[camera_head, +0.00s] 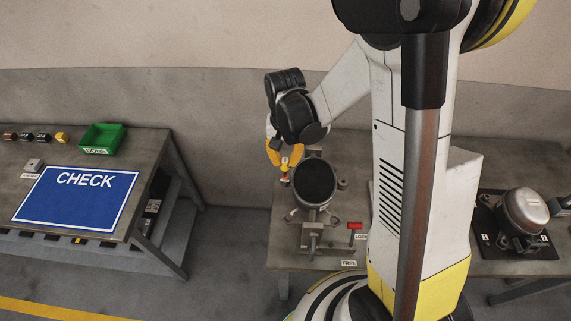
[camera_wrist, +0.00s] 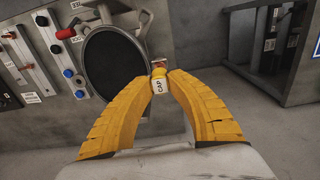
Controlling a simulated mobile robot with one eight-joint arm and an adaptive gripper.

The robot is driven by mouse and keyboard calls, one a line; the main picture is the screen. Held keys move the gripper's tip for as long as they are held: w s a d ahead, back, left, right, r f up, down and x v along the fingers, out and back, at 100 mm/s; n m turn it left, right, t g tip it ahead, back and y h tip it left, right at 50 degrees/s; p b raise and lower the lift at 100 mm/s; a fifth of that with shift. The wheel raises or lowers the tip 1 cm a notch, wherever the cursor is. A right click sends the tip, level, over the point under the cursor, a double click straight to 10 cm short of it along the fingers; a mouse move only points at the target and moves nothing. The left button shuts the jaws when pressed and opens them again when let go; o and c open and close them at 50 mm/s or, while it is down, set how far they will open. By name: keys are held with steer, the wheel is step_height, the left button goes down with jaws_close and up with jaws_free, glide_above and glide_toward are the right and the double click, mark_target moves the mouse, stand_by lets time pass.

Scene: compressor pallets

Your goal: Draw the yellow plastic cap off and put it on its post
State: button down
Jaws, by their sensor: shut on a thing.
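My gripper (camera_head: 285,162) has its yellow fingers closed together beside the left rim of the dark round vessel (camera_head: 316,181). In the wrist view the fingertips (camera_wrist: 162,77) are shut on the small yellow cap (camera_wrist: 158,72). A white tag reading CAP (camera_wrist: 158,87) shows right at the fingertips. A small reddish, pale-topped piece (camera_wrist: 158,64) shows just beyond the cap. I cannot tell whether the cap touches a post or a stub; the fingers hide part of it.
The vessel's fixture has a red handle (camera_head: 355,226) beside LOCK and FREE labels. A compressor (camera_head: 526,210) sits on a black mat at right. The left table holds a blue CHECK mat (camera_head: 76,197), a green bin (camera_head: 101,138) and small blocks. Open floor lies between the tables.

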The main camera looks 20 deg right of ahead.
mark_target(285, 160)
steer(key=shift+r+p, duration=1.7)
steer(key=shift+r, duration=1.05)
